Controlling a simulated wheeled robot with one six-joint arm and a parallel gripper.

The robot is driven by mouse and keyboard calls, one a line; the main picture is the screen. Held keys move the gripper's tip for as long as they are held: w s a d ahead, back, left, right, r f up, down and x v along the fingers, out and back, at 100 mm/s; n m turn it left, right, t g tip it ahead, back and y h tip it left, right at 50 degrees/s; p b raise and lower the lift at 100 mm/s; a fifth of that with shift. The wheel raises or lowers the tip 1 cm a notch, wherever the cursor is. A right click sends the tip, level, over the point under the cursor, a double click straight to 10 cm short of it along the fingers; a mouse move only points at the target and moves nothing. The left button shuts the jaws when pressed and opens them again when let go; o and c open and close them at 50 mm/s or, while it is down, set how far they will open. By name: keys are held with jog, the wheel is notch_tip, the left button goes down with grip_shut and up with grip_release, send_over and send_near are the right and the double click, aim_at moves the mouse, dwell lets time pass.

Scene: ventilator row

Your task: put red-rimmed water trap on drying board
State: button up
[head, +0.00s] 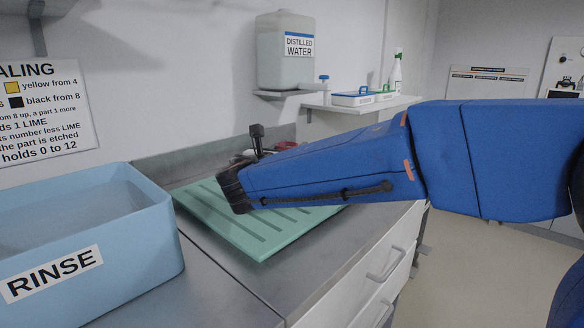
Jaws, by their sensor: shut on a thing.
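The green drying board (270,240) lies on the steel counter, with grooves along its top. My blue-sleeved arm reaches in from the right across the board and hides part of it. The dark end of my gripper (236,189) is over the board's left half. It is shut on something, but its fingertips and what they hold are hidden. A small red part (286,145) shows just above my arm, near the back of the board. Too little shows to tell whether it is the red-rimmed water trap.
A blue RINSE basin (150,245) stands left of the board. A distilled water tank (285,55) sits on a wall bracket behind. A shelf (385,104) at the back holds small trays and a spray bottle (396,72). The board's front part is bare.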

jog(key=shift+d+f, duration=0.1)
jog(key=shift+f, duration=2.3)
jog(key=shift+f, duration=0.1)
jog(key=o, duration=1.1)
jog(key=shift+s, duration=0.25)
jog(key=v, duration=1.1)
jog(key=shift+s, duration=0.2)
